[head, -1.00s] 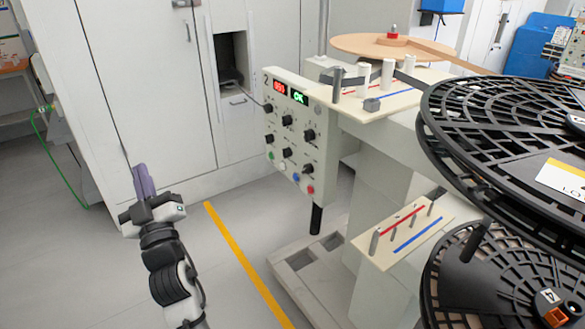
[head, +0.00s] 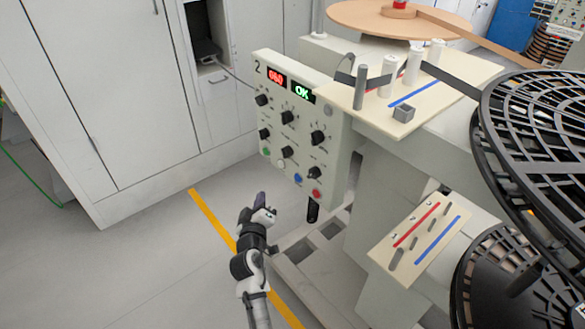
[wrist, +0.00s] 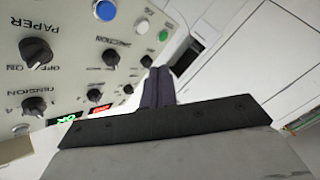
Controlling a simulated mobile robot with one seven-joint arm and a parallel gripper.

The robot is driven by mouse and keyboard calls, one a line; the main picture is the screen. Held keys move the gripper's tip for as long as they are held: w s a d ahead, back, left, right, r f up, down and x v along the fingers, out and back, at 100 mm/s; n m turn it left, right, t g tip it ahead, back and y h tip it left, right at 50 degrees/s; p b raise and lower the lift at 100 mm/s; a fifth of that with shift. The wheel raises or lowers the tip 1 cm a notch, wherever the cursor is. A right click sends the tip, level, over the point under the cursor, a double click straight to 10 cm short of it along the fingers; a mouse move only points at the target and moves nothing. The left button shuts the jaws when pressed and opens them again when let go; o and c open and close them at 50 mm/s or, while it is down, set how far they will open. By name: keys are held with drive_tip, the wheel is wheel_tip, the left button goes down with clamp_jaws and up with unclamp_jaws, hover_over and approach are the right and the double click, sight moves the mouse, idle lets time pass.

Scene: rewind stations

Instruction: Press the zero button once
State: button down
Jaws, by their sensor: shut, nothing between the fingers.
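The control panel (head: 296,130) stands upright at centre with several black knobs, a red display (head: 277,76) and a green OK display (head: 302,93). Along its lower edge are a green button (head: 265,152), a white button (head: 280,164), a blue button (head: 298,178) and a red button (head: 316,194). I cannot read which is the zero button. In the wrist view the panel is upside down, with the blue button (wrist: 104,10), white button (wrist: 142,26) and green button (wrist: 163,36). My gripper (head: 261,197) is shut and empty, below the buttons and apart from them; its fingers (wrist: 158,84) also show in the wrist view.
A black handle (head: 312,211) hangs below the panel. A plate with guide posts (head: 425,95) and black reels (head: 535,135) are at right. A lower plate (head: 420,238) juts out. White cabinets (head: 100,100) stand behind. The floor at left is clear.

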sight(297, 178)
drive_tip(key=shift+w+d+f, duration=0.2)
drive_tip(key=shift+d+f, duration=0.3)
drive_tip(key=shift+d, duration=0.05)
drive_tip(key=w+d+p, duration=0.5)
drive_tip(key=d+p, duration=0.1)
drive_tip(key=d, duration=0.1)
idle(0.3)
drive_tip(key=shift+w+d, duration=0.15)
idle(1.8)
drive_tip(key=shift+w+d+p, duration=0.2)
drive_tip(key=shift+d+p, duration=0.05)
drive_tip(key=shift+p, duration=0.05)
